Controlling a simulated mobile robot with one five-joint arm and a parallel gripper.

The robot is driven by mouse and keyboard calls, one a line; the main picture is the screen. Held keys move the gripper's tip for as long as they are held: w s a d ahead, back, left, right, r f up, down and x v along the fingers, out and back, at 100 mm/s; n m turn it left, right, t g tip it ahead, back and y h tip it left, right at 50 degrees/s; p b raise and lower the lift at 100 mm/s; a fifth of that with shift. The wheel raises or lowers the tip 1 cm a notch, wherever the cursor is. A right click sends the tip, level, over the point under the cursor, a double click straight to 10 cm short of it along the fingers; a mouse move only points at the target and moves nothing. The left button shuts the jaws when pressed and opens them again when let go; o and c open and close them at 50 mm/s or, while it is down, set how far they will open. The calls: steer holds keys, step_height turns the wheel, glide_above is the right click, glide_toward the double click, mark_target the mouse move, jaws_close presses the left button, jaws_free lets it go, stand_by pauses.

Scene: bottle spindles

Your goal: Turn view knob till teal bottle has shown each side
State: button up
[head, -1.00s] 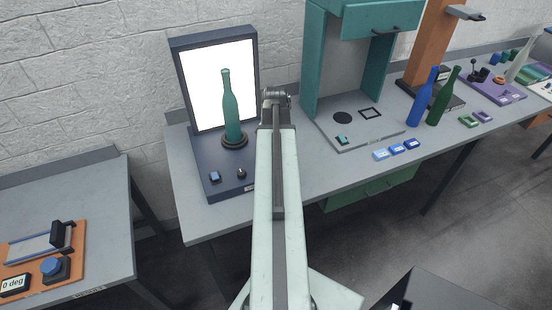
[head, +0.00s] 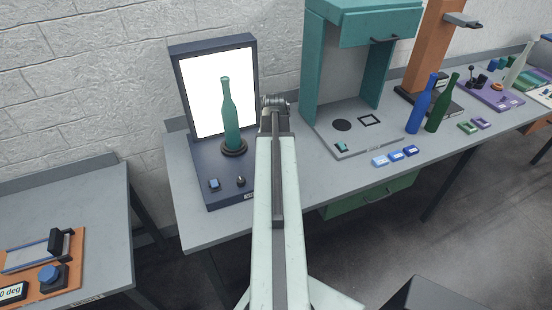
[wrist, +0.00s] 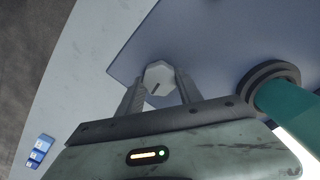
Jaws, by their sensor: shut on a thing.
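The teal bottle (head: 231,118) stands upright on a dark round spindle (head: 234,148) in front of a lit white panel (head: 205,75) in the head view. Its lower part (wrist: 290,105) and the spindle ring (wrist: 262,78) show at the right of the wrist view. In the wrist view my gripper (wrist: 160,82) is shut on a pale, faceted knob (wrist: 158,73) with a dark line on its top, one finger on each side. The knob stands on the dark blue base. My arm hides my gripper and this knob in the head view.
A blue button (head: 214,184) and a small dark knob (head: 241,181) sit on the base's front. A teal stand (head: 365,140), three blue blocks (head: 396,156), a blue bottle (head: 421,105) and a dark green bottle (head: 441,105) stand to the right.

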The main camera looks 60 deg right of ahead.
steer(key=shift+s+a+n, duration=0.1)
steer(key=shift+s+n, duration=0.05)
steer(key=shift+n, duration=1.95)
steer(key=o, duration=1.4)
steer(key=shift+c, duration=0.2)
steer(key=shift+r, duration=0.1)
step_height(320, 180, up, 8)
steer(key=p, duration=0.8)
steer(key=shift+f, duration=0.2)
